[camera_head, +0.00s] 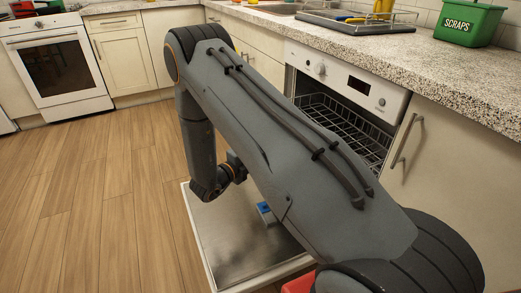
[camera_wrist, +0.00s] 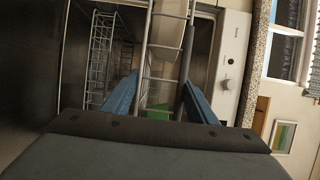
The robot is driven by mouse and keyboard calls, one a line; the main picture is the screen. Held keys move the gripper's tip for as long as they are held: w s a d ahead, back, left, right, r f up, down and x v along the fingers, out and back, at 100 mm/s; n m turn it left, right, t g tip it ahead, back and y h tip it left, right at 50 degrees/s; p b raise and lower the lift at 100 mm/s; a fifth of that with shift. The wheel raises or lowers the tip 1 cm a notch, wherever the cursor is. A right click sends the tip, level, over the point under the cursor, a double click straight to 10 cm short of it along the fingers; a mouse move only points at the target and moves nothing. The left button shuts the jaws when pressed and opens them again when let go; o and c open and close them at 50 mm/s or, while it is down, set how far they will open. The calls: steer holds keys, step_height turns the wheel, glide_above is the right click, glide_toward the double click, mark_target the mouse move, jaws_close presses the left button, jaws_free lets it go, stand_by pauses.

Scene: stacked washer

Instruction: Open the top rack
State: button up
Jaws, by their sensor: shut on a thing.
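The dishwasher (camera_head: 345,70) stands under the counter with its door (camera_head: 235,240) folded down flat. The top rack (camera_head: 335,128) shows as grey wire inside the opening, and it also shows in the wrist view as a ladder of wires (camera_wrist: 147,40). In the wrist view my gripper (camera_wrist: 161,78) has its two blue fingers on either side of the rack's front wires, shut on the rack. The exact contact is partly hidden. In the head view my arm hides the gripper and much of the opening.
A lower wire rack (camera_wrist: 101,45) shows at left in the wrist view. A small blue object (camera_head: 265,208) is over the open door. Counter above holds a green scraps bin (camera_head: 470,22) and dish tray (camera_head: 350,22). Wooden floor at left is clear.

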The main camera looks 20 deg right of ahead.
steer(key=shift+w+a+r, duration=0.1)
steer(key=shift+w+r, duration=0.1)
steer(key=shift+r, duration=0.2)
steer(key=o, duration=1.3)
steer(key=shift+o, duration=0.4)
steer(key=shift+s+f, duration=0.1)
steer(key=shift+s, duration=0.05)
steer(key=v, duration=0.7)
steer(key=shift+s+a+p, duration=0.15)
steer(key=shift+a+p, duration=0.2)
